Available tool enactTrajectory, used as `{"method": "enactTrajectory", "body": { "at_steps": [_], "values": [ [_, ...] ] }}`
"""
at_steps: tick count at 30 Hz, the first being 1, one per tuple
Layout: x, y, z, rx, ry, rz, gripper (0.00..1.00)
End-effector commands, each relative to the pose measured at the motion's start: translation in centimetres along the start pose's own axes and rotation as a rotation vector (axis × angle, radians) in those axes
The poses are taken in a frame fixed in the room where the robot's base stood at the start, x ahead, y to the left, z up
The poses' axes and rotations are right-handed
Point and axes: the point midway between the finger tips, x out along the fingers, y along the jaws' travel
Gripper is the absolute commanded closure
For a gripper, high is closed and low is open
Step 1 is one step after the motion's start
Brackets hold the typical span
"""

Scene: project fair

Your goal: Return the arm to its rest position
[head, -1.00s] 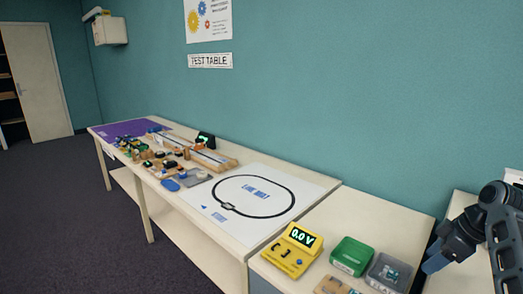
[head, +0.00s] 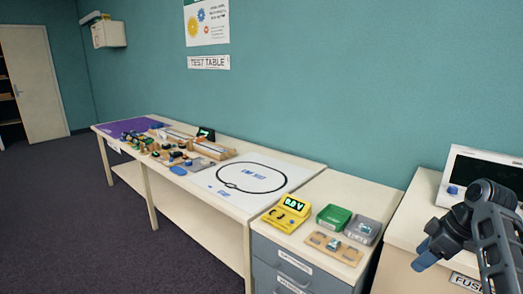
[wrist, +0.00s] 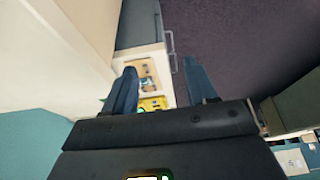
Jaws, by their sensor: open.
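My gripper (head: 424,256) is at the right of the head view, at the end of my dark arm, in front of a pale cabinet. In the wrist view my gripper (wrist: 163,88) shows two blue fingers spread apart with nothing between them. Beyond the fingers lie the dark floor and, lower down, the drawer unit's top with a yellow meter (wrist: 153,104). My gripper touches nothing that I can see.
The yellow meter (head: 287,213), a green box (head: 333,217), a grey box (head: 362,230) and a wooden board (head: 333,247) sit on the grey drawer unit (head: 305,274). A white device (head: 485,166) stands on the right cabinet. The long test table (head: 205,221) holds a track sheet and several small parts. Floor in front is clear.

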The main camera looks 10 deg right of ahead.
Motion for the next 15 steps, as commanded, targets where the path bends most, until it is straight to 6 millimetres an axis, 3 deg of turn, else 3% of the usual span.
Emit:
{"method": "enactTrajectory", "body": {
  "at_steps": [15],
  "values": [
    [6.1, -4.1, 1.2, 0.079, 0.020, 0.080, 0.43]
  ]
}}
